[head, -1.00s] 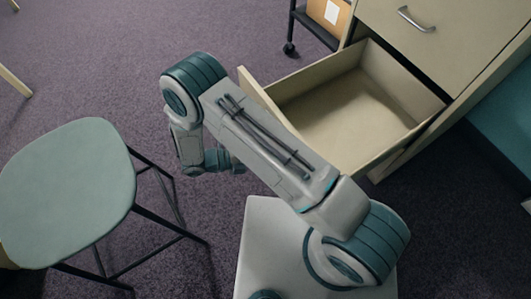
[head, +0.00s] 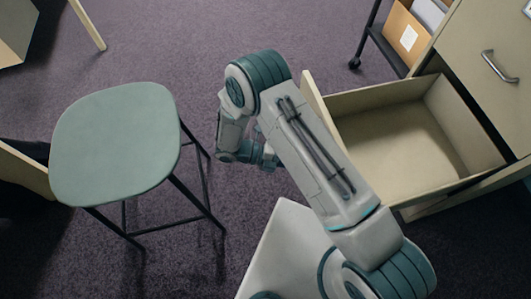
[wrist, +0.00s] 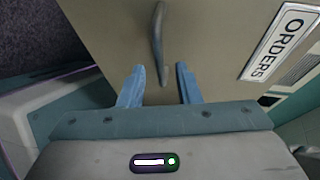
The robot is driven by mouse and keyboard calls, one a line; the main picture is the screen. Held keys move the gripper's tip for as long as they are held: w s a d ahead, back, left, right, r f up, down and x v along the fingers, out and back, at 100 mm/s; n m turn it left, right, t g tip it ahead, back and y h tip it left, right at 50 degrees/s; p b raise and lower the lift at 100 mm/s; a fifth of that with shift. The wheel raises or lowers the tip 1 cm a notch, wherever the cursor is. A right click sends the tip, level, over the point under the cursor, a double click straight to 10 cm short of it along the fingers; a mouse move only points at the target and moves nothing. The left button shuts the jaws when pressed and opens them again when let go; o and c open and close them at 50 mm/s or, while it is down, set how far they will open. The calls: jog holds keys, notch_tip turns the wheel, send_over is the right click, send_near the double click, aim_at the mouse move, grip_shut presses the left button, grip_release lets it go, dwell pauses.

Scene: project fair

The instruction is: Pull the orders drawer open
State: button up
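The orders drawer (head: 400,140) stands pulled out of the beige cabinet, and its inside looks empty. In the wrist view its front panel (wrist: 215,40) carries a white label reading ORDERS (wrist: 279,41) and a grey bar handle (wrist: 158,40). My gripper (wrist: 160,68) faces this panel with its two blue fingers apart. The handle's lower end shows between the fingertips, with a gap on each side. I cannot tell how deep the handle sits between them. In the head view my arm covers part of the drawer front, and the handle is hidden.
A green-topped stool (head: 115,140) stands left of my arm. A closed drawer with a handle (head: 499,66) is above the open one. A dark cart (head: 372,38) with a cardboard box (head: 408,36) stands behind.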

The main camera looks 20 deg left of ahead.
jog(key=v, duration=1.1)
jog(key=shift+a, duration=0.15)
jog(key=w+d+r+m+g+y+p, duration=0.25)
jog(key=d+r+m, duration=0.3)
jog(key=r, duration=0.45)
jog(key=w+d+r+m+g+y+p, duration=0.2)
jog(key=w+d+r+m+p, duration=0.3)
jog(key=r, duration=0.4)
jog(key=w+d+r+m+g+y+p, duration=0.2)
jog(key=d+r+m, duration=0.2)
jog(key=r+m, duration=0.45)
jog(key=s+d+r+m+t+y+p, duration=0.2)
jog(key=s+d+r+m+y+p, duration=0.2)
jog(key=d+r+m, duration=0.5)
jog(key=s+d+r+m+t+y+p, duration=0.3)
jog(key=d+r+m+p, duration=0.4)
jog(key=r+m, duration=0.5)
notch_tip(320, 180, up, 2)
jog(key=s+d+y, duration=0.1)
jog(key=s+d, duration=0.1)
jog(key=shift+d+y, duration=0.35)
